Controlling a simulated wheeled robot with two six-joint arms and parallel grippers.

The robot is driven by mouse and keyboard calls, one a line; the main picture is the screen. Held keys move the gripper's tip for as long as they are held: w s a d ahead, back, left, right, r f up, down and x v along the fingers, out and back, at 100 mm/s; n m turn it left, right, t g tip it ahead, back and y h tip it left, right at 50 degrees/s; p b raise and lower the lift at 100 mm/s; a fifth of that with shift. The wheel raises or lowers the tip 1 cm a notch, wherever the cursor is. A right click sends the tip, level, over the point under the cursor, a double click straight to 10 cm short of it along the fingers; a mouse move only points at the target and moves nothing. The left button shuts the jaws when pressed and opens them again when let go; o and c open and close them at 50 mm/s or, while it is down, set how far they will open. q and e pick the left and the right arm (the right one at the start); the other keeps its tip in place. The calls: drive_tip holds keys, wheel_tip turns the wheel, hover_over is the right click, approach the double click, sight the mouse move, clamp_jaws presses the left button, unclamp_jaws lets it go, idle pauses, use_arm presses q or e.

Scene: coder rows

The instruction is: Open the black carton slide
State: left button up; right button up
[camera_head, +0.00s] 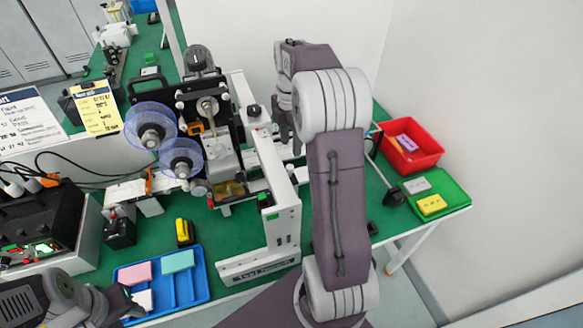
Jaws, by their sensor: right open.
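My right arm rises through the middle of the view and bends over the coder machine (215,110). My right gripper (284,130) is open and points down beside the machine's right side, partly hidden by my arm's upper joint. It shows nothing between its fingers. I cannot pick out the black carton slide for certain; my arm hides part of the machine's right side. The lower left corner shows my left arm, and its dark gripper end (122,306) is beside the blue tray, too cut off and unclear to show its fingers.
A blue tray (205,283) holds pink, green and white blocks. A red bin (428,146) and a green tray (457,190) with grey and yellow blocks stand at right. Two clear reels (151,126) stick out from the machine. A white upright frame (283,222) stands in front.

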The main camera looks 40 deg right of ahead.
sight(291, 166)
wheel_tip(291, 166, down, 9)
drive_tip(key=shift+s+a+r+b, duration=0.1)
drive_tip(key=shift+a+b, duration=0.05)
drive_tip(key=shift+b, duration=0.5)
clamp_jaws()
idle(1.0)
